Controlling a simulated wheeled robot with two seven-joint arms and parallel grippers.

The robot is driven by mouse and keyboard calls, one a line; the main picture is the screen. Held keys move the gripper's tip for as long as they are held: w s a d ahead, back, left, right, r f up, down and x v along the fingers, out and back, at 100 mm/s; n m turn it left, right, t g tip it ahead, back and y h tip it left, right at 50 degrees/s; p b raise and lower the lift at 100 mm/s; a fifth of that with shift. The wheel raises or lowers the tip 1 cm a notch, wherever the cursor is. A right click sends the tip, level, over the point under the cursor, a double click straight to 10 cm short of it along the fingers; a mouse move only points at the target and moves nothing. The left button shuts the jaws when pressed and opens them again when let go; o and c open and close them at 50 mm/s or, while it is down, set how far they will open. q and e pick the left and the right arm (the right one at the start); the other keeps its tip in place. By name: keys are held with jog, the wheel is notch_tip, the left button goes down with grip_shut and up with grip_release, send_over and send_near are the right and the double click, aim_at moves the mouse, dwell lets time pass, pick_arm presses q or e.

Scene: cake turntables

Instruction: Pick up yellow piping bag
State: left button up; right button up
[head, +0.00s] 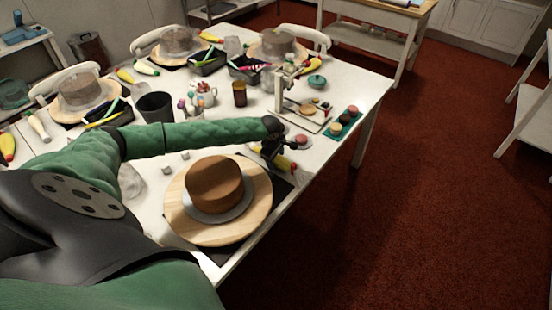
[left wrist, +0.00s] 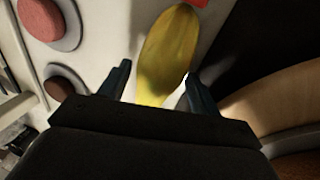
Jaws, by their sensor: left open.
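The yellow piping bag (left wrist: 168,50) lies on the white table in the left wrist view, with a red part at its upper end. In the head view a bit of the yellow piping bag (head: 283,162) shows beside my left gripper (head: 276,152), which partly hides it. My left gripper (left wrist: 156,85) is open, and the bag's near end is between its two fingers in the picture. I cannot tell whether the fingers touch it. My right gripper is not in view.
A brown cake on a wooden turntable (head: 235,232) stands close to my left gripper. A white stand (head: 290,100) is behind. Other turntables, bags and black bins fill the far table.

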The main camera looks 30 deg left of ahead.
pick_arm(q)
jog(key=shift+w+a+f, duration=0.1)
jog(key=shift+f, duration=0.3)
jog(key=shift+r, duration=0.1)
jog(key=c, duration=0.4)
